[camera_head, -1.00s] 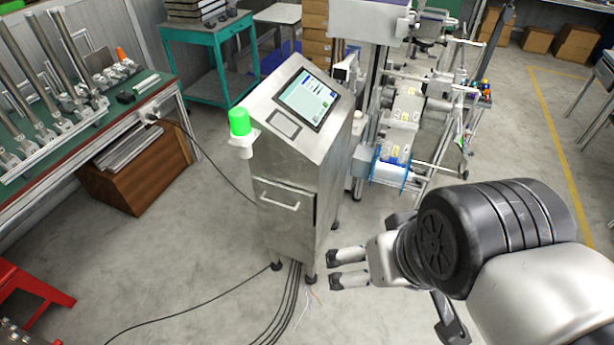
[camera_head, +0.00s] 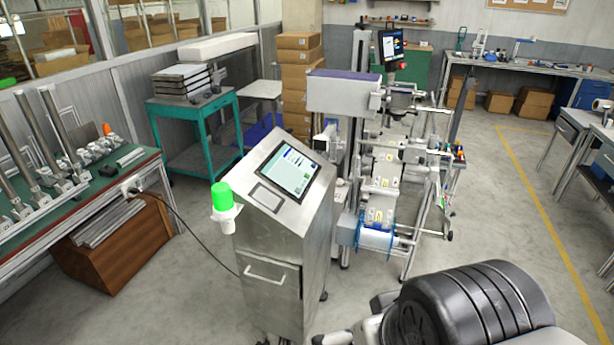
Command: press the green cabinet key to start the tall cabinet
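The tall steel cabinet (camera_head: 269,241) stands upright in the middle, with a slanted top. A bright green cylindrical piece (camera_head: 222,196), which looks like the green key, sits on a white mount (camera_head: 226,220) at the cabinet's upper left side. The slanted top carries a lit touchscreen (camera_head: 290,171) and a small grey panel (camera_head: 267,197). My gripper (camera_head: 333,339) shows only as a sliver at the bottom edge, low at the right of the cabinet and well away from the green piece. Its fingers are mostly cut off by the frame.
A reel machine (camera_head: 384,185) stands right behind the cabinet. A green-topped bench (camera_head: 100,190) is at the left, with a cable running to the cabinet. A teal table (camera_head: 195,108) and stacked boxes (camera_head: 299,80) stand behind. Floor (camera_head: 480,220) is open at the right.

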